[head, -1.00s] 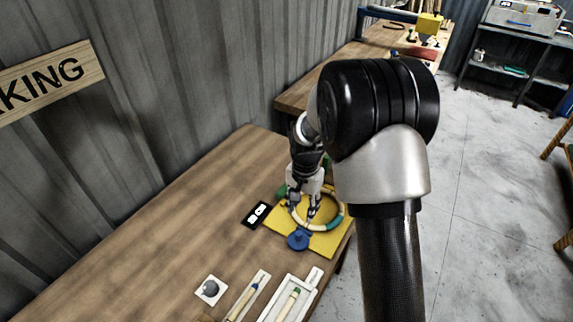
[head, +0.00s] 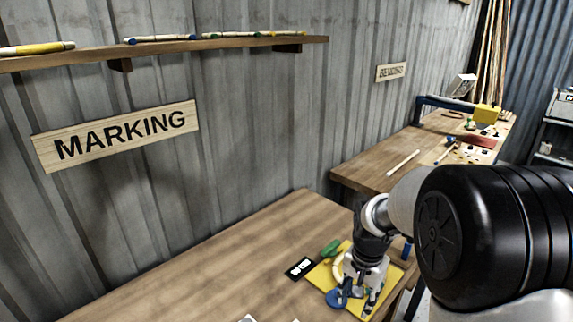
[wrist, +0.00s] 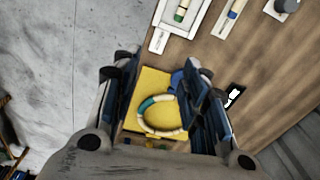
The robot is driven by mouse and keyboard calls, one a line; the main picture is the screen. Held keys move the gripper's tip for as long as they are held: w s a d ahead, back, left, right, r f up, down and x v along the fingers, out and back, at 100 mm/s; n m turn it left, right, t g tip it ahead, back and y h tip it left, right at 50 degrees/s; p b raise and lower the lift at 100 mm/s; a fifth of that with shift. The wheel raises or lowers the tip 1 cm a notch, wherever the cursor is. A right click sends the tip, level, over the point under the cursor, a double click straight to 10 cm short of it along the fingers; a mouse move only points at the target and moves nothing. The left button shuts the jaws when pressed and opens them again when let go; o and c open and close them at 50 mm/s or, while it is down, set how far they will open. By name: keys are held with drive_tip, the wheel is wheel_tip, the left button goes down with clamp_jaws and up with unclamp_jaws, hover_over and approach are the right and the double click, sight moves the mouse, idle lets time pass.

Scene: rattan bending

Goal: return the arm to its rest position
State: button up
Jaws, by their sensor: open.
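My gripper (head: 362,287) is over the yellow board at the right end of the marking table, with my arm reaching down to it from the right. In the wrist view my gripper (wrist: 160,92) is open, its two fingers apart with nothing held between them. A pale ring with a teal section (wrist: 157,117) lies on the yellow board (wrist: 150,82) below the fingers. In the head view the gripper covers much of the ring and the yellow board (head: 322,280). A blue round knob (head: 336,298) shows at the board's near edge.
A black and white label (head: 300,268) lies left of the board on the wooden table (head: 215,262). Trays with marked sticks (wrist: 180,18) lie further along it. A shelf (head: 200,46) and a MARKING sign (head: 118,135) are on the wall. The bending table (head: 375,172) stands behind.

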drive_tip(key=s+a+r+n+t+b, duration=0.2)
drive_tip(key=s+r+n, duration=0.1)
drive_tip(key=s+r, duration=0.8)
drive_tip(key=s+r+n+t+b, duration=0.1)
drive_tip(key=s+n, duration=0.3)
drive_tip(key=s, duration=1)
drive_tip(key=shift+s+a+n+t, duration=0.3)
drive_tip(key=shift+s+a+t, duration=0.1)
drive_tip(key=shift+t, duration=0.1)
